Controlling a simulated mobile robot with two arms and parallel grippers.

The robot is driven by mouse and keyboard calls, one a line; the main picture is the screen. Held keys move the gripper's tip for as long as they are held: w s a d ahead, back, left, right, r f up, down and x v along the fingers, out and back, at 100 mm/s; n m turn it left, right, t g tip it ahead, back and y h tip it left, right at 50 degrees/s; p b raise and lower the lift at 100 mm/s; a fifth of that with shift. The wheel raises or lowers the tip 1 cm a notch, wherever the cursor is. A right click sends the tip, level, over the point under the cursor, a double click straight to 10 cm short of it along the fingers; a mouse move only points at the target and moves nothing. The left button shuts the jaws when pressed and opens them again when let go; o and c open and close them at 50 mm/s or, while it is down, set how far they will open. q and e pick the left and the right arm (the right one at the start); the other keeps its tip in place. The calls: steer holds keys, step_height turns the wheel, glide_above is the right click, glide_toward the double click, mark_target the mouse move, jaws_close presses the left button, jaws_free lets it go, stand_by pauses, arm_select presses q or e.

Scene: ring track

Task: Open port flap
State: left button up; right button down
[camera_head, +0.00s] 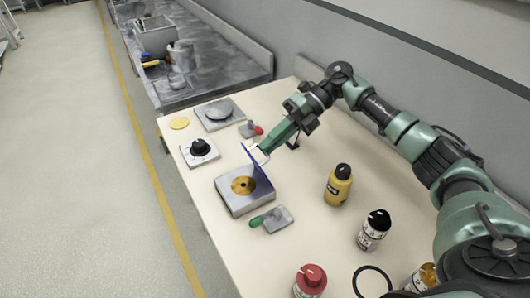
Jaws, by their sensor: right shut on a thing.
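The port is a grey box (232,203) on the table with a round brass-coloured opening (243,185) in its top. Its blue-edged flap (256,166) stands raised at the back right side of the box, leaving the opening uncovered. My right gripper (260,154) is at the upper part of the flap and shut on it. The fingertips are small in the picture and partly hidden by the flap. My left gripper is not in view.
A yellow bottle (338,186), a black-capped bottle (373,231) and a red-capped bottle (309,282) stand to the right and front.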

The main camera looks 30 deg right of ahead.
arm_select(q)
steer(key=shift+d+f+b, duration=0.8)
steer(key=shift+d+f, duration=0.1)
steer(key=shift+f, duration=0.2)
arm_select(e)
steer(key=d, duration=0.1)
steer(key=d+f, duration=0.1)
steer(key=shift+d+f, duration=0.3)
steer(key=shift+d, duration=0.1)
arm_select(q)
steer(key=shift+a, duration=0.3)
arm_select(e)
steer(key=shift+s, duration=0.1)
steer(key=c, duration=1.6)
jaws_free()
steer(key=shift+a, duration=0.1)
steer(key=shift+o, duration=0.4)
steer(key=shift+w, duration=0.2)
steer(key=shift+r, duration=0.2)
